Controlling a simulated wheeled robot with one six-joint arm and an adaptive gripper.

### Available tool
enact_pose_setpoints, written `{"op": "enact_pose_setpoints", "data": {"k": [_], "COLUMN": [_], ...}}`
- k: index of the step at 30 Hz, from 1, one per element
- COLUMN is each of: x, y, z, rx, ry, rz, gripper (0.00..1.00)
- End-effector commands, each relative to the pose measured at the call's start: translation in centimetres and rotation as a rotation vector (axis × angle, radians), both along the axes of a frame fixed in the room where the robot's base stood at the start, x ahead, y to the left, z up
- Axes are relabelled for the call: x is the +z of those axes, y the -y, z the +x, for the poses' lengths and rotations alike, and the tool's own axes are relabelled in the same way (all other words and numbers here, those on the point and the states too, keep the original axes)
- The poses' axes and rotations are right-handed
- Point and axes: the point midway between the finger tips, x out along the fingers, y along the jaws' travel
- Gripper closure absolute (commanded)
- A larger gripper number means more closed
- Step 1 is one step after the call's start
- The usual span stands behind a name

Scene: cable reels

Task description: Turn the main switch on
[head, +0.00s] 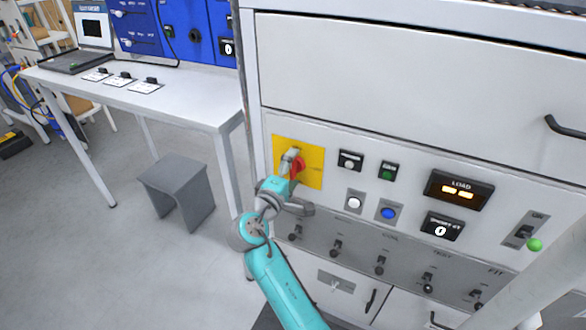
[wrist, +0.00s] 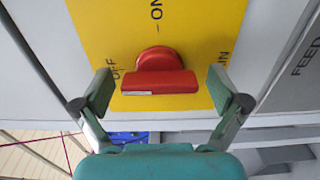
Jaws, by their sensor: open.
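The main switch is a red rotary handle (head: 298,168) on a yellow plate (head: 316,155) at the left of the grey cabinet's panel. In the wrist view the red handle (wrist: 158,84) lies as a horizontal bar, with OFF printed beside its left end and ON above it on the yellow plate (wrist: 195,25). My gripper (wrist: 158,90) is open, with one finger on each side of the handle and a gap at both ends. In the head view my gripper (head: 292,160) is at the yellow plate and hides part of it and the handle.
Right of the plate are a white button (head: 354,202), a blue button (head: 388,213), a LOAD display (head: 459,191) and a lever switch (head: 524,232). A row of small toggles (head: 380,262) runs below. A grey stool (head: 176,187) and a white table (head: 190,97) stand left.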

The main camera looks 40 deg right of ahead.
Motion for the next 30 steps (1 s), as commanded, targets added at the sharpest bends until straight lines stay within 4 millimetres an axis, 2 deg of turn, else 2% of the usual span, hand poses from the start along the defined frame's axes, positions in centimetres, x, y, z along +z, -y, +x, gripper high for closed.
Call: {"op": "enact_pose_setpoints", "data": {"k": [1, 6, 8, 9, 20, 30], "x": [0.00, 0.01, 0.01, 0.01, -0.02, -0.03], "y": [-0.02, -0.03, -0.03, -0.03, -0.02, -0.02], "z": [-0.01, 0.00, -0.01, -0.01, -0.02, -0.02], "rx": [0.000, 0.000, 0.000, 0.000, 0.000, 0.000], "ry": [0.000, 0.000, 0.000, 0.000, 0.044, 0.263], "rz": [0.000, 0.000, 0.000, 0.000, 0.017, 0.097], "gripper": [0.03, 0.45, 0.60, 0.63, 0.63, 0.63]}}
